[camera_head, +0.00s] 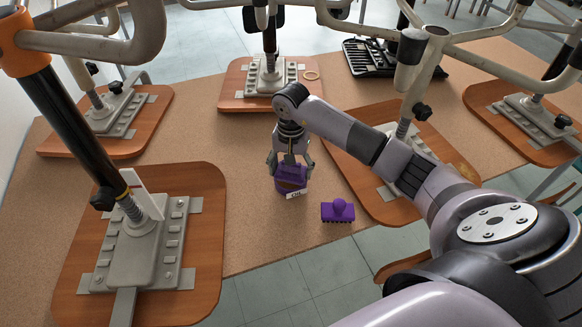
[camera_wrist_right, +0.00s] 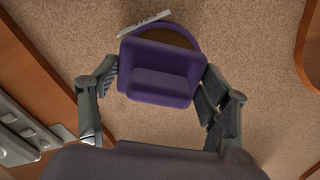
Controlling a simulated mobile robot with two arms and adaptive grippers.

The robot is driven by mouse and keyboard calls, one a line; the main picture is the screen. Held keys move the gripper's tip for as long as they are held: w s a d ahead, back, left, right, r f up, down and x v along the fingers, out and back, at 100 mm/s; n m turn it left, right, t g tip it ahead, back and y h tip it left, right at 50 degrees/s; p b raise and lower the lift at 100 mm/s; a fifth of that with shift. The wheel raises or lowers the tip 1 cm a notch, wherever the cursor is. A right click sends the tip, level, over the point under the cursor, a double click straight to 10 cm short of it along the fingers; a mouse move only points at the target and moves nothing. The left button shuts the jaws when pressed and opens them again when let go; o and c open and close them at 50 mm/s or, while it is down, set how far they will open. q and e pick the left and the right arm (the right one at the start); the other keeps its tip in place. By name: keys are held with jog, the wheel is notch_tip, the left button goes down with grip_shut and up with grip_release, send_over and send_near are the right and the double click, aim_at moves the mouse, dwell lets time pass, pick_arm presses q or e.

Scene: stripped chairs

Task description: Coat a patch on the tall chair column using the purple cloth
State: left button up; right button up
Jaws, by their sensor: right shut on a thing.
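My right gripper (camera_head: 290,163) points down over the wooden board between the chair seats. It is shut on a purple pad-like block, which I take for the purple cloth (camera_wrist_right: 160,75). The cloth sits at the mouth of a round purple tub (camera_head: 290,187) with brown contents and a white label. I cannot tell whether the cloth touches the contents. In the wrist view the fingers (camera_wrist_right: 160,95) are on both sides of the cloth. The tall chair column (camera_head: 75,130) is black with an orange collar and leans at the left. My left gripper is out of view.
A purple knobbed brush-like tool (camera_head: 338,211) lies right of the tub. Wooden seats with grey mechanisms surround it, one at left (camera_head: 205,200) and one at right (camera_head: 365,150). Pale tube frames cross overhead. Bare board lies left of the tub.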

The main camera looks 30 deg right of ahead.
jog(key=shift+f+b, duration=0.5)
jog(key=shift+f, duration=0.1)
dwell(1.2)
jog(key=shift+r+p, duration=0.55)
jog(key=shift+r, duration=0.35)
jog(key=shift+r+p, duration=1.35)
jog(key=shift+r, duration=1.3)
